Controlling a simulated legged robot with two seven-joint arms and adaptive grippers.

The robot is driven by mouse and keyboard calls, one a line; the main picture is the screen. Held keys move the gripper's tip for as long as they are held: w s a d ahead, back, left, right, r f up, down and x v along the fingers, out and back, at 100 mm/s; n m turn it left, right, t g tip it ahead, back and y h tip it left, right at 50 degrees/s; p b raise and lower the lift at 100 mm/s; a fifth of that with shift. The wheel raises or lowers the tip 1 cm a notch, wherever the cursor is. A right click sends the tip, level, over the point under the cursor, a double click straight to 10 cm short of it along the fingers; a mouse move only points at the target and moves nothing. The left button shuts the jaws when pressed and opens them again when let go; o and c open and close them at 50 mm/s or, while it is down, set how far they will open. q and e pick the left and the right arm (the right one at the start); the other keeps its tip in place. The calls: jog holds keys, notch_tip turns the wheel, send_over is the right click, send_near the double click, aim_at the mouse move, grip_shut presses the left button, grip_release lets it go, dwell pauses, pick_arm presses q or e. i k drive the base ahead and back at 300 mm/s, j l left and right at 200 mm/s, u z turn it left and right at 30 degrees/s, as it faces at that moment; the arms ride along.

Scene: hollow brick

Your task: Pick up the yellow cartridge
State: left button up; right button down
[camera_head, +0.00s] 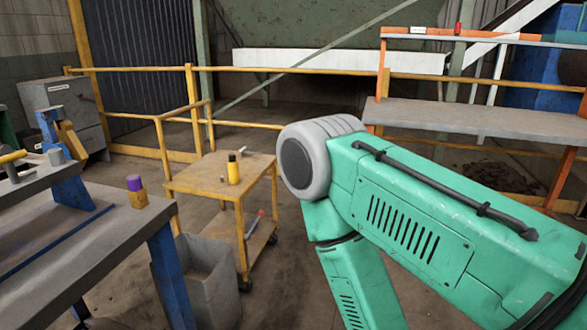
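A yellow cylinder with a black top, which looks like the yellow cartridge (233,171), stands upright on the top shelf of a yellow cart (205,180). A teal arm link with a grey round joint fills the right side and looks like part of my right arm. It is apart from the cartridge in the picture. Neither gripper shows in the view.
A workbench (95,240) at the left holds a purple-topped yellow-brown block (137,191). A grey bin (208,280) stands between bench and cart. Yellow railings (330,71) run behind. A shelf (470,118) with orange posts stands at the right.

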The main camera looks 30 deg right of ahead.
aim_at(232, 163)
jog(key=z, duration=0.65)
jog(key=i+l+u, duration=0.1)
jog(key=u, duration=0.65)
jog(key=i+l+u, duration=0.45)
jog(key=l, duration=0.2)
jog(key=i+l+u, duration=0.2)
jog(key=l+u, duration=0.2)
jog(key=l, duration=0.3)
jog(key=i+l+u, duration=0.2)
jog(key=l, duration=0.2)
jog(key=k+j, duration=0.05)
jog(key=k, duration=0.05)
